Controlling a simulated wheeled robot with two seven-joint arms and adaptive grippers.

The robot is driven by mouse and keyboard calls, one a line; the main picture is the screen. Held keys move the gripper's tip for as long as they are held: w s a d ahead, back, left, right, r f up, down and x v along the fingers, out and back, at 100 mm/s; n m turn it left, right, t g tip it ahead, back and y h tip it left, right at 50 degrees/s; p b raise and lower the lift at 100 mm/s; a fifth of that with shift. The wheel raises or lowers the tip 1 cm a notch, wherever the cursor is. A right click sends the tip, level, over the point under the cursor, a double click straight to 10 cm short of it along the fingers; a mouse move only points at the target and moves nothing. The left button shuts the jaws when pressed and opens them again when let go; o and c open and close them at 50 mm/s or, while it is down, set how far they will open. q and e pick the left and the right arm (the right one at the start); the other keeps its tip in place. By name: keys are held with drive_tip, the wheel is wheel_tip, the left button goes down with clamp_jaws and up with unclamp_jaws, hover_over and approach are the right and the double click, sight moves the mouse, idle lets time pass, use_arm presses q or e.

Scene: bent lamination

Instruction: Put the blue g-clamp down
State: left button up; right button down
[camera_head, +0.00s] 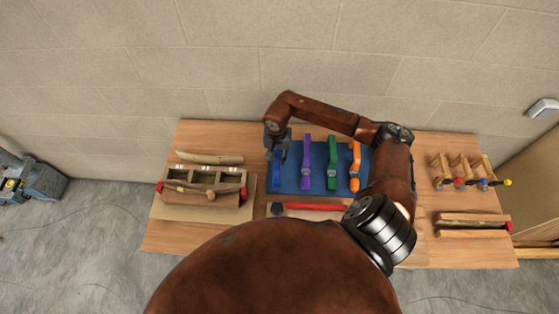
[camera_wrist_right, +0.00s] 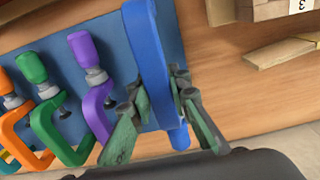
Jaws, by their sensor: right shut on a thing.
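The blue g-clamp (camera_head: 277,172) is upright in the picture at the left end of the blue mat (camera_head: 318,186). My right gripper (camera_head: 278,146) reaches over the mat from the right and is shut on the clamp. In the right wrist view the blue g-clamp (camera_wrist_right: 150,50) lies between the two green-padded fingers of the right gripper (camera_wrist_right: 160,90), over the mat's edge. I cannot tell whether it touches the mat. My left gripper is not in view.
Purple (camera_head: 306,155), green (camera_head: 332,160) and orange (camera_head: 355,165) clamps lie in a row on the mat. A wooden form (camera_head: 203,187) stands left, a red-handled hammer (camera_head: 310,207) in front. Small clamps (camera_head: 465,170) and a wooden block (camera_head: 472,224) are right on the table (camera_head: 170,236).

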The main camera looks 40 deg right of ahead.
drive_tip(key=shift+s+d, duration=0.15)
drive_tip(key=shift+w+d+f, duration=0.25)
drive_tip(key=shift+f, duration=0.2)
drive_tip(key=shift+w+d+f, duration=0.2)
drive_tip(key=shift+f, duration=0.2)
wheel_tip(320, 180, down, 2)
drive_tip(key=shift+a+f+p, duration=0.15)
drive_tip(key=shift+p, duration=0.3)
drive_tip(key=shift+s+f, duration=0.15)
drive_tip(key=shift+s, duration=0.05)
drive_tip(key=shift+w+f, duration=0.15)
drive_tip(key=shift+f, duration=0.1)
drive_tip(key=c, duration=2.2)
unclamp_jaws()
drive_tip(key=o, duration=0.4)
drive_tip(key=shift+r, duration=0.1)
drive_tip(key=shift+c, duration=0.2)
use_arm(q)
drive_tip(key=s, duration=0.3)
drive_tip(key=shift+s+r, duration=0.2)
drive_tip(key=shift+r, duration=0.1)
